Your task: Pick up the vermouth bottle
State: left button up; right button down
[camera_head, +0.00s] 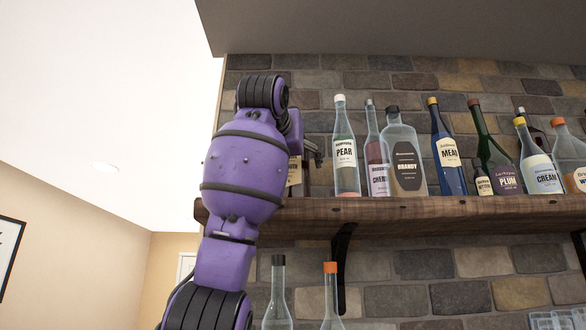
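My purple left arm comes up from the lower left and stands in front of the left end of the wooden shelf (420,212). My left gripper (313,152) shows only in part, behind the wrist at shelf-bottle height; its fingers are mostly hidden. A bottle with a tan label (294,172) is mostly hidden behind the arm, beside the gripper. Its label cannot be read, so I cannot tell if it is the vermouth bottle, or if the gripper touches it. No readable label says vermouth. My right gripper is not in view.
On the shelf, right of my gripper, stand the pear bottle (345,150), cherry bottle (377,165), brandy bottle (405,160), mead bottle (447,150) and several more, close together. Two bottle tops (278,295) (331,295) show below the shelf. A stone wall is behind.

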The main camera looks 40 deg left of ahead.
pick_arm(q)
jog(key=shift+w+a, duration=0.35)
jog(key=shift+w, duration=0.15)
jog(key=c, duration=2.2)
jog(key=shift+o, duration=0.2)
jog(key=shift+r, duration=0.1)
